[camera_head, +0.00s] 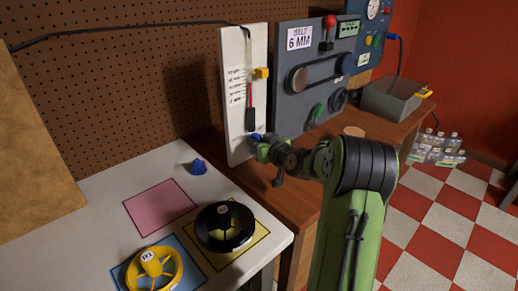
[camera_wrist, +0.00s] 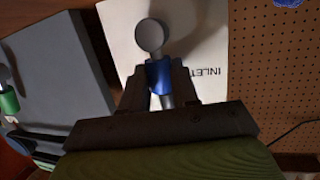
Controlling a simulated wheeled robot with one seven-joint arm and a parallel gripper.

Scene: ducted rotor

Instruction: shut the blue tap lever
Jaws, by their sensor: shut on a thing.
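The blue tap lever (camera_wrist: 157,76) is in the middle of the wrist view, a blue sleeve on a grey stem with a round grey end. It sits in front of a white panel marked INLET (camera_wrist: 207,55). My gripper (camera_wrist: 160,82) has one dark finger on each side of the blue sleeve and is shut on it. In the head view, a bit of the lever (camera_head: 256,137) shows at the foot of the white panel (camera_head: 236,125), just beyond my gripper (camera_head: 261,147). My gripper hides most of the lever there.
A grey machine panel (camera_head: 290,110) with knobs stands right of the white panel. On the white table are a blue knob-like piece (camera_head: 198,166), a black ducted rotor (camera_head: 225,227) and a yellow rotor (camera_head: 153,268). A grey bin (camera_head: 390,103) stands farther right.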

